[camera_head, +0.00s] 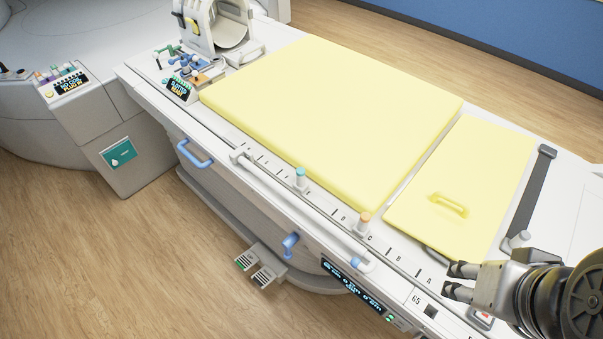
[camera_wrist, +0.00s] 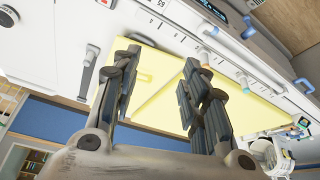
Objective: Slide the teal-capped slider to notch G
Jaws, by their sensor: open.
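The teal-capped slider (camera_head: 300,178) stands upright on the lettered rail (camera_head: 322,203) along the table's near side, left of the orange-capped slider (camera_head: 364,222). Letters A to D are readable toward the right end. Marks near the teal cap are too small to read, so I cannot tell which one is notch G. The teal-capped slider (camera_wrist: 245,84) also shows small in the wrist view, beyond the right finger. My gripper (camera_head: 458,280) is open and empty at the rail's right end, well away from both sliders. Its two spread fingers show in the wrist view (camera_wrist: 158,68).
A large yellow pad (camera_head: 330,120) and a smaller yellow pad with a handle (camera_head: 465,190) lie behind the rail. Blue handles (camera_head: 195,153) stick out from the table's near side. A white coil and small parts (camera_head: 218,30) stand at the far left end.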

